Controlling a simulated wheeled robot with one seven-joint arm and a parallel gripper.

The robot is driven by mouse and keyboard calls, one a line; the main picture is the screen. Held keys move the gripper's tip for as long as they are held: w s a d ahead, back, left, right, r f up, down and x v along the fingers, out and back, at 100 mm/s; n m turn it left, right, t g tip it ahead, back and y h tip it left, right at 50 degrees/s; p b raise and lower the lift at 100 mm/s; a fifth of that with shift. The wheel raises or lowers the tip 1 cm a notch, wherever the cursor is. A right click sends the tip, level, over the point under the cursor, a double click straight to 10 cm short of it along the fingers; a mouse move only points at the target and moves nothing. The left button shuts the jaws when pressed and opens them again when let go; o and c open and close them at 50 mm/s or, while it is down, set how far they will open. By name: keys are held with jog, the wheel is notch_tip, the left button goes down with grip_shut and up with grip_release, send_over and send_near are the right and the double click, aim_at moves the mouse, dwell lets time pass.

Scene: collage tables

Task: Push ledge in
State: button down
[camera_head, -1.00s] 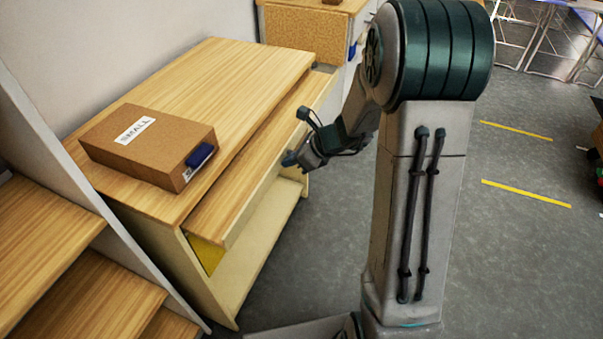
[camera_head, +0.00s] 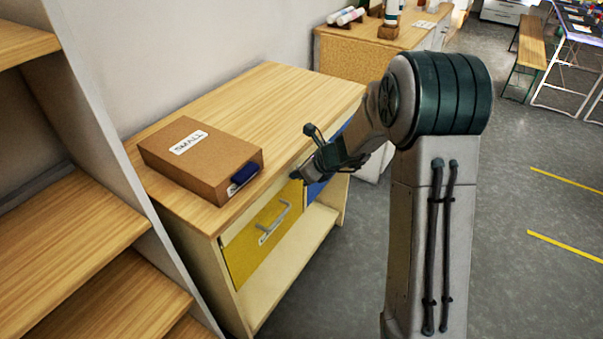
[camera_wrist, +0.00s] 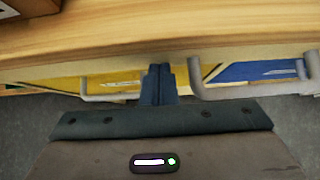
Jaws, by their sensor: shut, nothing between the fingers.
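The wooden ledge (camera_head: 275,190) lies along the front of the cabinet top, and no extended part of it stands out in the head view. Its light wood front edge also spans the wrist view (camera_wrist: 230,42). My gripper (camera_head: 298,174) is shut and empty, at the cabinet front near the middle of that edge. In the wrist view its closed fingers (camera_wrist: 157,85) point at the wood edge; whether they touch it I cannot tell.
A brown box labelled SMALL (camera_head: 195,165) lies on the cabinet top. Below the edge are a yellow drawer (camera_head: 250,250) and a blue drawer (camera_head: 316,190) with protruding handles. Shelves (camera_head: 75,220) stand at left.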

jog(key=shift+a+r, duration=0.15)
jog(key=shift+a, duration=0.25)
jog(key=s+d+r, duration=0.7)
jog(key=d, duration=0.3)
jog(key=s+d+r+n+g+h+p, duration=0.1)
jog(key=s+r+n+h+p, duration=0.2)
jog(key=s+n, duration=0.9)
jog(key=s+d+r+n+g+h+p, duration=0.1)
jog(key=s+r+n+h+p, duration=0.3)
jog(key=s+r+n, duration=0.5)
jog(key=s+n+p, duration=0.1)
jog(key=s+n, duration=0.2)
jog(key=shift+d+r+n+g, duration=0.3)
jog(key=shift+r+n, duration=0.1)
